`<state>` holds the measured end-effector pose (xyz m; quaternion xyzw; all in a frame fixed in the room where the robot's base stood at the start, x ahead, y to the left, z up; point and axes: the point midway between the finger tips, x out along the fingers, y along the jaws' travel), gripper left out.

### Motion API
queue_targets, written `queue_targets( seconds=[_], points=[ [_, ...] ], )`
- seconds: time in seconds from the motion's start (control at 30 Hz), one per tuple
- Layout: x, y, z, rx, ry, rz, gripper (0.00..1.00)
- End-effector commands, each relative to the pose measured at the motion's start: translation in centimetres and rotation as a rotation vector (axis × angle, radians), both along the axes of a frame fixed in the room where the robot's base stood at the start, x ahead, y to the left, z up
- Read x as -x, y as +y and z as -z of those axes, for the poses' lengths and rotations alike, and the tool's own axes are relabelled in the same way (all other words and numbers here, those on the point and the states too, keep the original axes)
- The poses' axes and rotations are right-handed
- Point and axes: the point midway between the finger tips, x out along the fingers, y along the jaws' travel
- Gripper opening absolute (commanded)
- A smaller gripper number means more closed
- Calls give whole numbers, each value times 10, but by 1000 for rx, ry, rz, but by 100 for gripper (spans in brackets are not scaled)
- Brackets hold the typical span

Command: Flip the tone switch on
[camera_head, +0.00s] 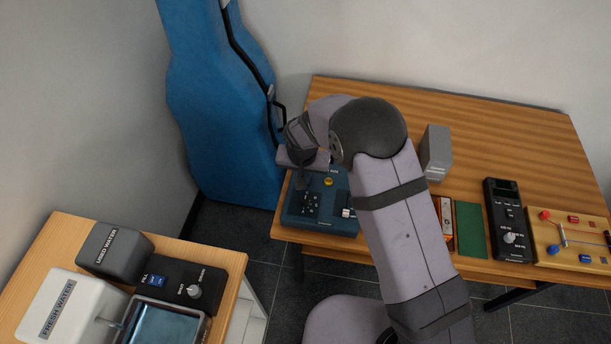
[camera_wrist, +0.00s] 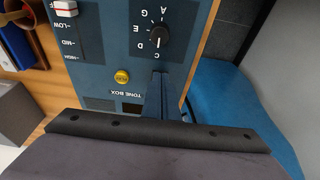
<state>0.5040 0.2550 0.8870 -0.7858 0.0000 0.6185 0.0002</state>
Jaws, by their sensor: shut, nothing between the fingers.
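The blue tone box (camera_head: 330,222) lies at the left end of the larger wooden table. In the wrist view, the tone box (camera_wrist: 108,55) shows a black lettered knob (camera_wrist: 158,34), a yellow button (camera_wrist: 122,77), a white-capped slider (camera_wrist: 63,8) marked low, mid and high, and a "TONE BOX" label (camera_wrist: 126,94). A dark rectangle (camera_wrist: 132,108) sits beside the label; I cannot tell whether it is the switch.
A blue instrument case (camera_head: 225,100) stands close behind the table's left end. A grey box (camera_head: 436,152), a green block (camera_head: 470,228), a black meter (camera_head: 508,225) and a wooden board (camera_head: 570,250) are to the right. The back right tabletop is clear.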

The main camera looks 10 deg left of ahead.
Motion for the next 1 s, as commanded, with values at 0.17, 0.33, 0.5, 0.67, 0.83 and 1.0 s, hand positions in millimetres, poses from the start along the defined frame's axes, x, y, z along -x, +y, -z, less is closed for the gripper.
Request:
queue_targets(
  seconds=[0.17, 0.33, 0.5, 0.67, 0.83, 1.0],
  points=[
    [1, 0, 3, 0, 1, 0, 0],
    [1, 0, 3, 0, 1, 0, 0],
    [-3, 0, 1, 0, 0, 0, 0],
    [-9, 0, -2, 1, 1, 1, 0],
    [-13, 0, -4, 0, 0, 0, 0],
    [-13, 0, -4, 0, 1, 0, 0]
  ],
)
